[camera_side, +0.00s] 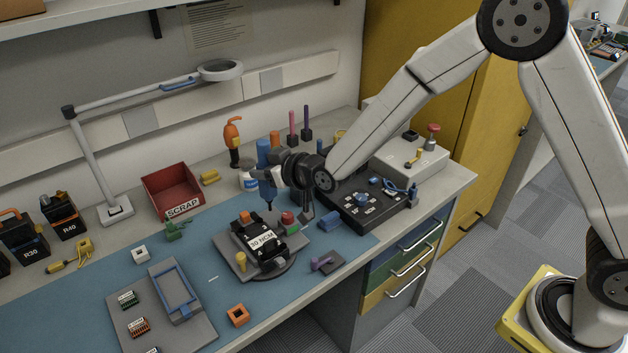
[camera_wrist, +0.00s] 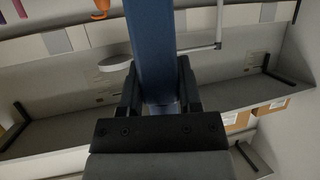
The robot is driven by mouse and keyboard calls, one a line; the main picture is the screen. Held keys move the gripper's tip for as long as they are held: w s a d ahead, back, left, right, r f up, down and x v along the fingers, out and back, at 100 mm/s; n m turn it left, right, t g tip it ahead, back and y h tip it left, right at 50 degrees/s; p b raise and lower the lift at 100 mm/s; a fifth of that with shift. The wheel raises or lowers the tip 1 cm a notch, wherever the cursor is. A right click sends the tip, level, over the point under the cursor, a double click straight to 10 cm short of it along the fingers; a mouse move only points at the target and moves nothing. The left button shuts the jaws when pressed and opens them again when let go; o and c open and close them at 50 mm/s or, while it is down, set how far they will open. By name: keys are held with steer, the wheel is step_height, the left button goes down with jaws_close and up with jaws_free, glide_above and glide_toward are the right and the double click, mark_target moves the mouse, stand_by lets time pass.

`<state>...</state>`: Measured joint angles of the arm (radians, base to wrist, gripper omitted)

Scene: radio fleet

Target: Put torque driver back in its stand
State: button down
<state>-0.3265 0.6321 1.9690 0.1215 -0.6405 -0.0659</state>
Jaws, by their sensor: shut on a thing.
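The blue torque driver (camera_side: 263,153) stands roughly upright in the side view, its thin tip pointing down above the back of the work fixture. My gripper (camera_side: 270,176) is shut on the driver's body from the right. In the wrist view the driver's blue body (camera_wrist: 150,45) runs up between the two black fingers of my gripper (camera_wrist: 159,90). A slim dark upright piece (camera_side: 307,203) stands right of the driver; I cannot tell whether it is the stand.
A turntable fixture (camera_side: 285,268) carries a black device labelled 30 NCM (camera_side: 262,240). A black box with knobs (camera_side: 362,208) lies to the right, a red scrap bin (camera_side: 170,186) to the left. A magnifier lamp (camera_side: 220,70) hangs above. The blue mat (camera_side: 75,300) has free room at front left.

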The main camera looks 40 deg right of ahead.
steer(key=w+d+m+h, duration=0.1)
steer(key=w+d+h, duration=0.1)
steer(key=w+d, duration=0.35)
steer(key=w+d+m+h, duration=0.1)
steer(key=w+d+m, duration=0.15)
steer(key=d, duration=0.65)
glide_above(301, 191)
steer(key=w+d, duration=0.2)
step_height(301, 191, down, 7)
steer(key=shift+w+a+n, duration=0.15)
steer(key=shift+a+n, duration=0.05)
steer(key=shift+n, duration=0.15)
steer(key=shift+f, duration=1.9)
steer(key=shift+f, duration=0.15)
steer(key=shift+c, duration=1.4)
jaws_free()
steer(key=shift+f, duration=0.1)
